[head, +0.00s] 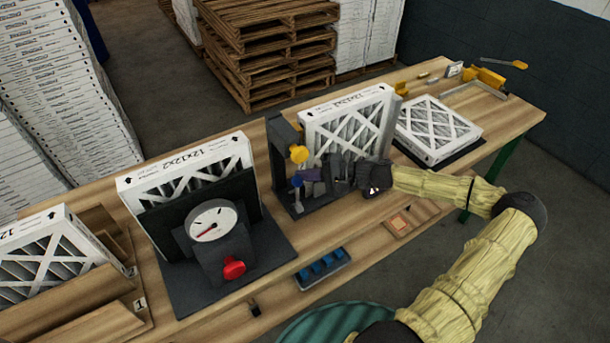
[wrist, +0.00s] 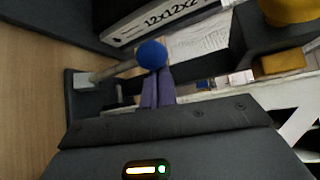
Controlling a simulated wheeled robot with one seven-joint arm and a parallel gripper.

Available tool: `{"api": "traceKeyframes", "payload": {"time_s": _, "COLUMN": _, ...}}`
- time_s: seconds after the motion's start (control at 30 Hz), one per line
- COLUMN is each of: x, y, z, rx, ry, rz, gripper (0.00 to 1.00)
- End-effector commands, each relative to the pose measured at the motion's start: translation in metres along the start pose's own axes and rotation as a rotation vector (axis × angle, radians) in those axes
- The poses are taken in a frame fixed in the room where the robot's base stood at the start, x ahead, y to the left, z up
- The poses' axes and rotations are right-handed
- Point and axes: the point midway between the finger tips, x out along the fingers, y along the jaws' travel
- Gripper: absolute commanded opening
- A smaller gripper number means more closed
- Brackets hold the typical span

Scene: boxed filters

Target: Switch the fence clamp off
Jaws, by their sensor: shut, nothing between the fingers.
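A dark fixture (head: 276,160) on the bench stands around an upright white boxed filter (head: 345,122). It carries a yellow knob (head: 299,154) and, lower, a lever with a blue ball knob (head: 296,181). No label shows which control is the fence clamp. My gripper (head: 308,178) is shut and empty, its purple fingers beside the blue knob. In the wrist view, the blue ball (wrist: 151,54) sits on a pale rod sloping to a small grey block, right at the tips of my shut fingers (wrist: 157,88). I cannot tell whether they touch.
Left of the fixture is a gauge stand (head: 213,222) with a red knob (head: 234,268). A blue-slotted tray (head: 323,268) lies near the front edge. A flat filter (head: 437,128) and a yellow device with a lever (head: 487,77) are to the right.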

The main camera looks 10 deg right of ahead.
Motion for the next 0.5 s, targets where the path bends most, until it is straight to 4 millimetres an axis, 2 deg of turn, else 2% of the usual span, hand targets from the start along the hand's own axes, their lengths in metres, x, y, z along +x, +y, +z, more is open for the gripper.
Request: {"api": "traceKeyframes", "payload": {"time_s": 0.5, "x": -0.0101, "y": 0.0101, "z": 0.0105, "rx": -0.091, "ry": -0.002, "rz": -0.094, "gripper": 0.0}}
